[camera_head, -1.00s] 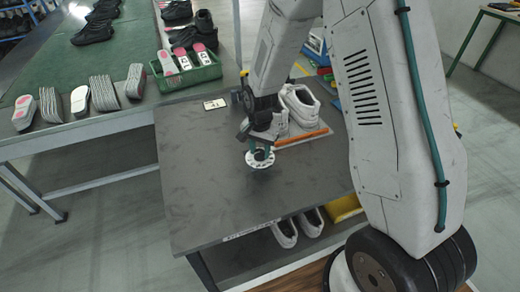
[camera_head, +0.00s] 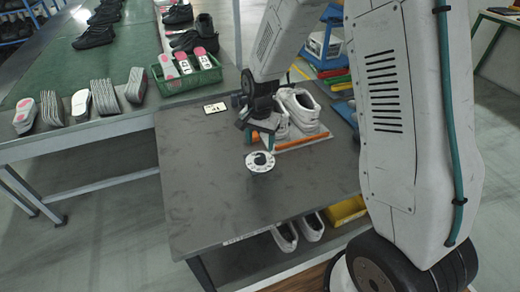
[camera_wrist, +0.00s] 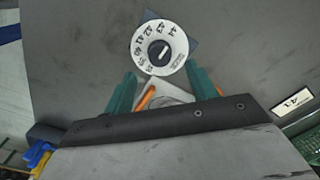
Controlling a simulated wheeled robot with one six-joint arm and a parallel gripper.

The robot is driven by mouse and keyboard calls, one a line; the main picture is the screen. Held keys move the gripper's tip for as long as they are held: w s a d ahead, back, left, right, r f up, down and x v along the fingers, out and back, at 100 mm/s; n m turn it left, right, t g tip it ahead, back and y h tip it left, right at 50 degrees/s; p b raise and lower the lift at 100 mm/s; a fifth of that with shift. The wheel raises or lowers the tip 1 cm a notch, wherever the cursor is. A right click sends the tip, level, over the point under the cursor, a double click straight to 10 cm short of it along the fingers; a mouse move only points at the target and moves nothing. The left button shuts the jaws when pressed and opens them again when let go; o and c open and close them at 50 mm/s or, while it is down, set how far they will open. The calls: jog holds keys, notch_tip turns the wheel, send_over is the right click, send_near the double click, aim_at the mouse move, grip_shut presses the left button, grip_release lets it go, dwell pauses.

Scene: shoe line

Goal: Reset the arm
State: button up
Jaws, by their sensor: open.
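My gripper (camera_head: 264,137) is over the grey table (camera_head: 205,205), in front of the white shoes. In the wrist view its two green fingers (camera_wrist: 162,90) are spread apart with nothing held between them. A white round dial (camera_head: 260,162) with black marks and a dark centre lies on the table just in front of the gripper. It also shows in the wrist view, as a white dial (camera_wrist: 176,60) beyond the fingertips, apart from them. My arm hides part of the table's right side.
White shoes (camera_head: 303,108) stand on a board with an orange edge behind my gripper. A green crate (camera_head: 190,79) with insoles is on the bench at the left. A small white card (camera_head: 215,107) lies on the table. The table's front left is clear.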

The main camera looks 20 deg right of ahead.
notch_tip(320, 180, up, 2)
dwell(0.5)
jog(key=s+d+r+n, duration=0.1)
jog(key=s+r+n, duration=0.3)
jog(key=s+r, duration=0.7)
jog(key=s+d+r+n+t, duration=0.1)
jog(key=s+r+n, duration=0.4)
jog(key=s+r, duration=0.6)
jog(key=s+d, duration=0.1)
jog(key=s, duration=0.7)
jog(key=shift+r, duration=0.35)
